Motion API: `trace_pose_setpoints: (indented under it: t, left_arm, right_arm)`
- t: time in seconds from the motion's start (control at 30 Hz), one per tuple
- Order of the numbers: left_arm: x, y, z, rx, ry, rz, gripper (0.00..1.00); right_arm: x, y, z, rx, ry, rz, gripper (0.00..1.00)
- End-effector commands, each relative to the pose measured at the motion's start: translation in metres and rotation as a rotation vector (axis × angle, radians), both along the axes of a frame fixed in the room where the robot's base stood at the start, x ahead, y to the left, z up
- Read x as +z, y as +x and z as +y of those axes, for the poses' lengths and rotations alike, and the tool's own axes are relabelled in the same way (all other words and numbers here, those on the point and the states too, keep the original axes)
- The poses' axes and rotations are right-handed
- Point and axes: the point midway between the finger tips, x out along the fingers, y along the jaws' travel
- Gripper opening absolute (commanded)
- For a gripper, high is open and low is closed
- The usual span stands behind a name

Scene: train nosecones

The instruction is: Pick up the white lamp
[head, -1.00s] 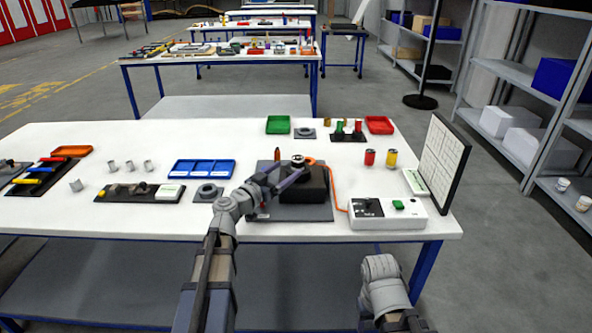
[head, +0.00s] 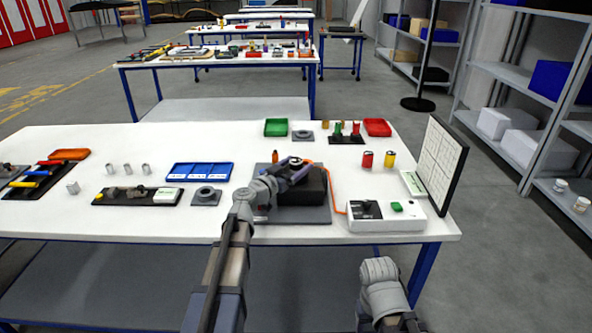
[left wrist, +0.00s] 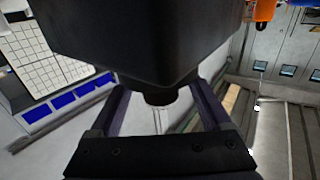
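In the head view my left gripper (head: 290,180) is low over the dark plate, against the near left side of a black box (head: 313,188). A small round piece with a pale top (head: 295,162) shows by its fingertips; I cannot tell if this is the white lamp. In the left wrist view the black box (left wrist: 140,40) fills the top, and the two fingers of the left gripper (left wrist: 160,100) stand apart with a dark round stub (left wrist: 160,97) between them. I see no clear grip. My right gripper is out of view; only part of that arm shows.
A white tester box (head: 386,216) with an orange cable stands right of the black box, before an upright grid panel (head: 441,165). A blue tray (head: 200,172) and a dark holder (head: 138,196) lie to the left. Red and yellow cylinders (head: 367,159) stand behind.

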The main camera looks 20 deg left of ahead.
Motion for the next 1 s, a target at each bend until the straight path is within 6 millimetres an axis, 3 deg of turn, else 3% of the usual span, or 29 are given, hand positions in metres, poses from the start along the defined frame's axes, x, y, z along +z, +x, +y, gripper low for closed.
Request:
trace_pose_setpoints:
  t: [0.07, 0.7, 1.0]
  left_arm:
    - [0.0000, -0.0001, 0.0002, 0.000, 0.000, 0.000, 0.71]
    - [0.0000, -0.0002, 0.0002, 0.000, 0.000, 0.000, 0.00]
    - [0.0002, -0.0002, 0.0002, 0.000, 0.000, 0.000, 0.00]
  right_arm:
    - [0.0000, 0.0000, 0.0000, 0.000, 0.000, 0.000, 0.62]
    - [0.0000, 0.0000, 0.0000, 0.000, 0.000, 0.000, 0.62]
    - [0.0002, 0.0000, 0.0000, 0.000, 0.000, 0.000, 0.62]
